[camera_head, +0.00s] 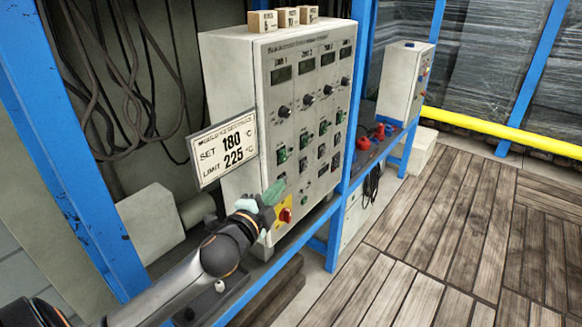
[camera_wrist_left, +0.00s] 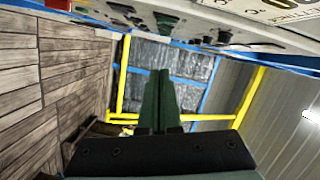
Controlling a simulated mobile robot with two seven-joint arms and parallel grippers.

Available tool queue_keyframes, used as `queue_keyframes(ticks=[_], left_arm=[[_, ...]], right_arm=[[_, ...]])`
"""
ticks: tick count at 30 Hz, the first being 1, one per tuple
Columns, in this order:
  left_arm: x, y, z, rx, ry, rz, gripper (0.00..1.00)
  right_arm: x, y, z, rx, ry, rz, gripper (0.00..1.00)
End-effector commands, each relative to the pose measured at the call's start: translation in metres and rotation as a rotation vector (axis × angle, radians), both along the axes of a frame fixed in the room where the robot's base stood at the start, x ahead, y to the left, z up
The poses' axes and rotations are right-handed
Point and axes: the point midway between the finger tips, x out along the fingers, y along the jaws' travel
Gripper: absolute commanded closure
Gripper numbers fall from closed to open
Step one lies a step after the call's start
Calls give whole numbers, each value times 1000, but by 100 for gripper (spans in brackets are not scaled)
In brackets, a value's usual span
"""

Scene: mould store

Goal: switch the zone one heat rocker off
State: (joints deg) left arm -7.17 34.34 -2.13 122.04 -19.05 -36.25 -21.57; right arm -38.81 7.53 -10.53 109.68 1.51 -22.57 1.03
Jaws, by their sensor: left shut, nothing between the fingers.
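A pale grey control cabinet (camera_head: 232,75) stands on the blue frame, its front panel facing right. Its panel has columns of displays, black knobs and rockers. The zone one column is the leftmost, with a green rocker (camera_head: 282,156) below its knob (camera_head: 284,111); I cannot read its label or on/off position. My left gripper (camera_head: 275,192) is shut and empty, in front of the panel's lower left, below that rocker and close to the red-and-yellow main switch (camera_head: 285,214). In the left wrist view the dark green fingers (camera_wrist_left: 163,80) are together, with the panel (camera_wrist_left: 200,15) along the top edge.
A sign (camera_head: 222,149) reading set 180, limit 225 hangs at the cabinet's left. Small boxes (camera_head: 263,21) sit on top. A smaller grey box (camera_head: 401,80) and red items (camera_head: 379,131) stand farther right. The plank floor (camera_head: 440,230) is clear.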

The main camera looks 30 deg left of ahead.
Motion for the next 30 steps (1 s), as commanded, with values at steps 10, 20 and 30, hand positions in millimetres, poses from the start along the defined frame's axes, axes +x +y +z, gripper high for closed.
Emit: queue_keyframes(ticks=[10, 20, 30], left_arm=[[10, 1, -1, -3, 0, 0, 100], [62, 10, -4, -4, 0, 2, 100], [100, 32, -14, -1, 5, 2, 100]], right_arm=[[0, 0, 1, 0, 1, 1, 50], [-1, 0, 5, 0, 2, 1, 50], [-1, 0, 9, 1, 2, 0, 50]])
